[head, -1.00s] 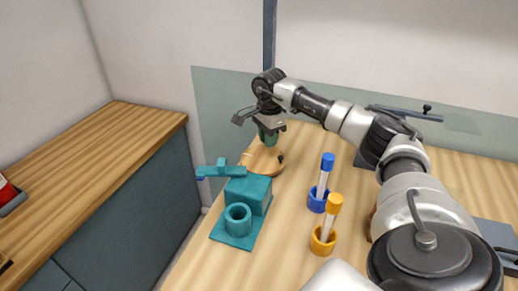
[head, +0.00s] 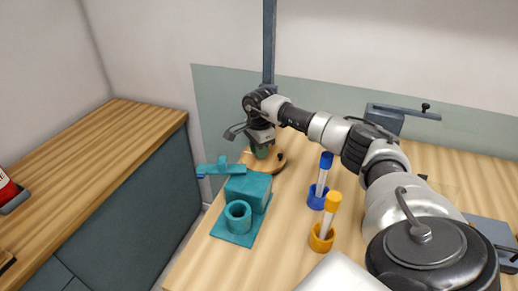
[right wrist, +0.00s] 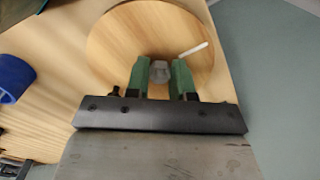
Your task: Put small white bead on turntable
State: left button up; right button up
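The turntable (head: 262,168) is a round wooden disc at the far left corner of the worktop. It fills the top middle of the right wrist view (right wrist: 115,45). My right gripper (head: 261,152) is low over the disc, pointing down. In the right wrist view its green fingers (right wrist: 161,75) are close on either side of a small whitish-grey bead (right wrist: 159,70), which seems gripped between them. I cannot tell whether the bead touches the disc. In the head view the bead is hidden by the gripper. My left gripper is not in view.
A white pointer mark (right wrist: 193,49) lies on the disc. A teal stand (head: 243,208) with an arm is in front of the turntable. A blue-capped tube (head: 323,178) and an orange-capped tube (head: 328,215) stand in holders to the right. A blue-grey wall panel (head: 225,105) is behind.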

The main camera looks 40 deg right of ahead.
jog(key=o, duration=0.4)
jog(key=shift+c, duration=0.2)
jog(key=shift+r, duration=0.1)
notch_tip(320, 180, up, 12)
jog(key=b, duration=0.1)
